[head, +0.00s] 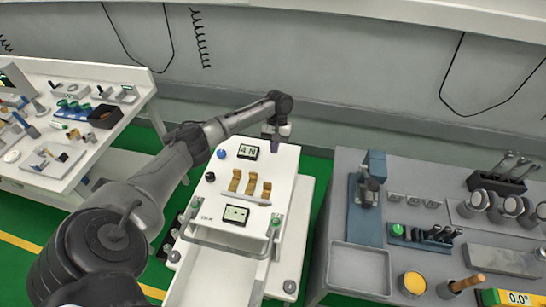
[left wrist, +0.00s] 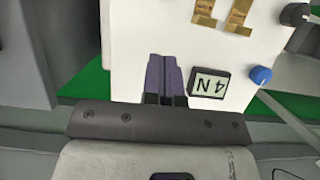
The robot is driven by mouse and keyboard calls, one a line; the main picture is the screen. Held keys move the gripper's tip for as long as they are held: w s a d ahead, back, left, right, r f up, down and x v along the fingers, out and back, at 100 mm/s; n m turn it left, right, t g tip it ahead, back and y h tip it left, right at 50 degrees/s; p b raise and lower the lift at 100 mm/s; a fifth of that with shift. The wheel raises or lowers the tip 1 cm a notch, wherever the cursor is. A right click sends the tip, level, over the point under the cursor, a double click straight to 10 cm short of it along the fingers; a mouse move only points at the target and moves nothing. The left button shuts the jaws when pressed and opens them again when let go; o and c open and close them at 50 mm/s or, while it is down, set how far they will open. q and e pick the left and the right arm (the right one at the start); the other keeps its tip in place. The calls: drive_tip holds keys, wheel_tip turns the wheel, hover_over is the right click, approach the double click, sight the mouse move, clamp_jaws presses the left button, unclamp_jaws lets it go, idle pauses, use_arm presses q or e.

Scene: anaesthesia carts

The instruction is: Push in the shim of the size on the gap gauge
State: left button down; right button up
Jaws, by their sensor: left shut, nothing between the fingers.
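A white cart top (head: 215,195) stands in the middle of the head view. Three brass pieces (head: 251,184), apparently the shims, stand in a row on it; two also show at the top of the left wrist view (left wrist: 240,18). A display (head: 247,152) behind them reads "4 N"; it shows upside down in the left wrist view (left wrist: 209,84). A front display (head: 237,215) shows dashes. Which one is the gap gauge I cannot tell. My left gripper (head: 275,143) is shut and empty at the cart's far edge, beside the "4 N" display. My right gripper is not in view.
A blue knob (head: 221,153) and a black knob (head: 210,176) stand on the cart's left side. A grey bench (head: 340,210) with tools and a tray (head: 358,270) is at right. A white table (head: 40,175) with small parts is at left.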

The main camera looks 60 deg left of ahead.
use_arm(q)
wheel_tip(320, 180, up, 4)
drive_tip(key=w+a+f+y, duration=0.1)
drive_tip(key=w+a, duration=0.1)
drive_tip(key=b, duration=0.3)
approach(265, 194)
drive_tip(key=shift+h, duration=0.4)
drive_tip(key=w+a+f, duration=0.4)
drive_tip(key=shift+a+f, duration=0.15)
drive_tip(key=shift+a, duration=0.2)
drive_tip(key=shift+s+d+p, duration=0.45)
drive_tip(key=shift+s+d, duration=0.9)
drive_tip(key=shift+d, duration=0.15)
